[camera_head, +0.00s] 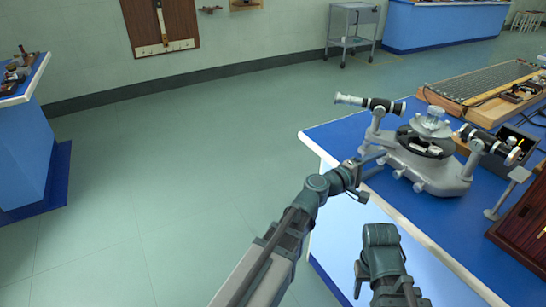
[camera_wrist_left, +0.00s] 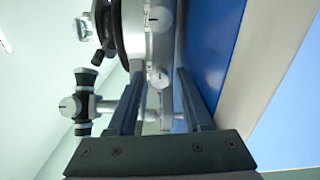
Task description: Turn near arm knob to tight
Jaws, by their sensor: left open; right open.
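The grey spectrometer (camera_head: 425,170) stands on the blue bench top, with a telescope tube pointing left and another at its right. Small round silver knobs sit low on its near side, such as one knob (camera_head: 397,173). My left gripper (camera_head: 376,161) is open at the instrument's left side. In the left wrist view its two fingers reach toward the instrument, and a slotted silver knob (camera_wrist_left: 158,77) appears between their tips. I cannot tell whether they touch it, or which knob is the near arm knob. My right gripper (camera_head: 380,240) is low, before the bench front; its fingertips are hard to make out.
The bench's near left edge (camera_head: 330,160) runs under my left arm. A grating-like board (camera_head: 485,80), a dark box (camera_head: 510,145), a small stand (camera_head: 507,190) and a wooden case (camera_head: 525,225) crowd the right. The floor at left is clear.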

